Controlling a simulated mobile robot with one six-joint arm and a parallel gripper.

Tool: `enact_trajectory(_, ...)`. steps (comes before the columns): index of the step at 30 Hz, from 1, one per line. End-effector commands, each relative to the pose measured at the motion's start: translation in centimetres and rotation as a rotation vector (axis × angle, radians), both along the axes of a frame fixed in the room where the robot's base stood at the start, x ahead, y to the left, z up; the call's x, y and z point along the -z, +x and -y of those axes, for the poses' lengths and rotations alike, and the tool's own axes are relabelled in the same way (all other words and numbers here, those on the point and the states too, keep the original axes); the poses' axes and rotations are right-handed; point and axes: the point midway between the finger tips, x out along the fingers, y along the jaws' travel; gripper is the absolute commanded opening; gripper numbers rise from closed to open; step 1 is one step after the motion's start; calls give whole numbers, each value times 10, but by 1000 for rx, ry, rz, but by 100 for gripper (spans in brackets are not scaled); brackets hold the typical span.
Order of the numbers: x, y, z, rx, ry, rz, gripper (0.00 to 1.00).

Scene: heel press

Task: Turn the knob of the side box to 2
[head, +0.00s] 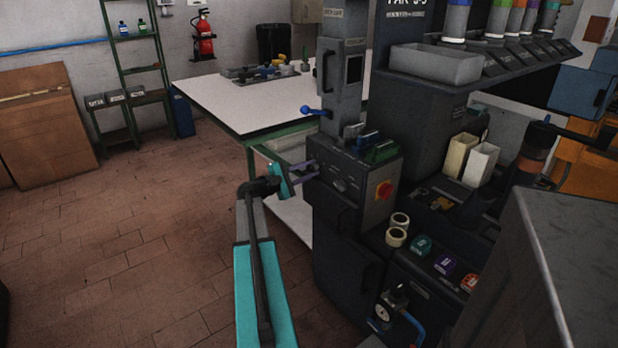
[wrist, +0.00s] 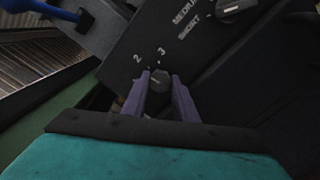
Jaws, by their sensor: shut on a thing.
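The side box (head: 350,182) is a dark grey box below the column of the press, with a red switch on its right face. Its panel shows in the wrist view (wrist: 180,47), with the numbers 2 and 3 printed above a small dark round knob (wrist: 160,84). My gripper (wrist: 159,78) is shut on this knob, with one purple finger on each side of it. In the head view my gripper (head: 308,171) reaches the box's left face from the left. I cannot tell for sure which number the knob's mark points to.
A second knob (wrist: 236,8) with the labels SHORT and MEDIUM is on the same panel, to the upper right. A blue-knobbed lever (head: 314,111) sticks out above the box. A white-topped table (head: 235,98) stands behind. The floor (head: 130,240) at left is clear.

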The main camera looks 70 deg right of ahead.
Motion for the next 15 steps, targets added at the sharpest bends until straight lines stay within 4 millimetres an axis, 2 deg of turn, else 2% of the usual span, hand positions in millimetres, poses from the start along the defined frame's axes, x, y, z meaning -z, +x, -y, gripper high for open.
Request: enact_trajectory(15, 1, 0, 0, 1, -63, 104, 3)
